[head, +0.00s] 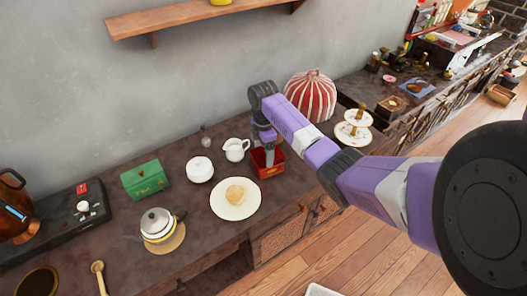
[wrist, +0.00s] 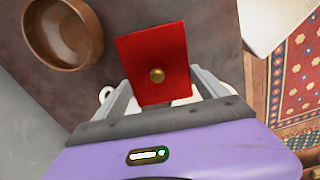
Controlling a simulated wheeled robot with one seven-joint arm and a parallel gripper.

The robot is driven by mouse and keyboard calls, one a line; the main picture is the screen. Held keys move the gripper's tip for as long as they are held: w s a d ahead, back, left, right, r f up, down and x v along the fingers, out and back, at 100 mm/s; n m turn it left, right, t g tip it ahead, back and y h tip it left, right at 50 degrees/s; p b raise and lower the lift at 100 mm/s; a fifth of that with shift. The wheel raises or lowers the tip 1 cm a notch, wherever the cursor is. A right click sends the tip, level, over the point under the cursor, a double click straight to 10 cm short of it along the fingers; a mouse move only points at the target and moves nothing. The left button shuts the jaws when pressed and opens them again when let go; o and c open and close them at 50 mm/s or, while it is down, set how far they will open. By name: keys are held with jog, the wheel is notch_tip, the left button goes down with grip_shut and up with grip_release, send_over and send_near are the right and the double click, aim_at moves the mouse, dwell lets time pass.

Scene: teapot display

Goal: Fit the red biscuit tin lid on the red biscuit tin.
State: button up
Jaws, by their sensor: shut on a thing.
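The red biscuit tin (head: 271,172) stands on the dark counter, and my gripper (head: 269,160) is right over it in the head view. In the wrist view the red biscuit tin lid (wrist: 152,50) is a flat red square with a brass knob facing the camera. My gripper (wrist: 163,92) is shut on it, one finger at each side. The tin cannot be made out beneath the lid in the wrist view. In the head view the gripper covers part of the tin, so I cannot tell whether the lid touches its rim.
Close to the tin are a white jug (head: 236,150), a plate (head: 224,207) with a biscuit, and a red-striped tea cosy (head: 311,95). A tiered stand (head: 353,133) is to the right. A white pot (head: 200,170) and green box (head: 146,179) are to the left.

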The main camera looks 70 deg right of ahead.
dwell(0.4)
jog(key=o, duration=1.3)
notch_tip(320, 180, up, 5)
jog(key=p, duration=0.5)
jog(key=shift+r+p, duration=0.55)
jog(key=shift+r, duration=0.4)
